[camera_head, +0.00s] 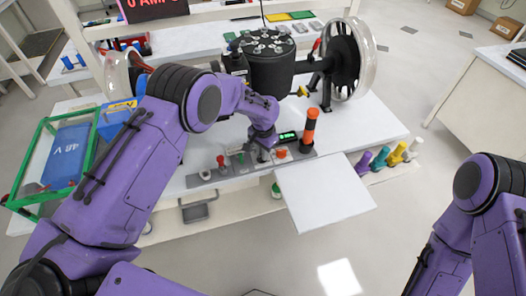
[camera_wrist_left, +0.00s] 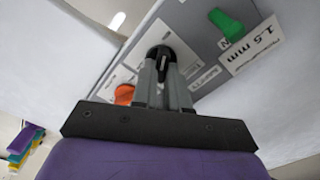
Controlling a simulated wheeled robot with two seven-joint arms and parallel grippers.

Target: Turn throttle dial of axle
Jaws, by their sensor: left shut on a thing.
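My left gripper (camera_head: 263,155) reaches down onto the grey control panel (camera_head: 205,179) at the front edge of the table. In the left wrist view its two grey fingers (camera_wrist_left: 164,72) are shut on a black dial (camera_wrist_left: 161,53), which stands on a white labelled plate. The fingers hide part of the dial, so its pointer setting cannot be read. In the head view the gripper largely hides the dial. The axle with its wheel (camera_head: 348,60) and black drum (camera_head: 270,70) stands behind. My right arm is at the lower right; its gripper is out of view.
Beside the dial are an orange button (camera_head: 281,153), a green lever (camera_wrist_left: 226,24), a red button (camera_head: 220,160) and a tall orange-topped post (camera_head: 310,128). A green-lit display (camera_head: 288,136) is close behind. A green-framed bin with a blue battery (camera_head: 66,155) is at left.

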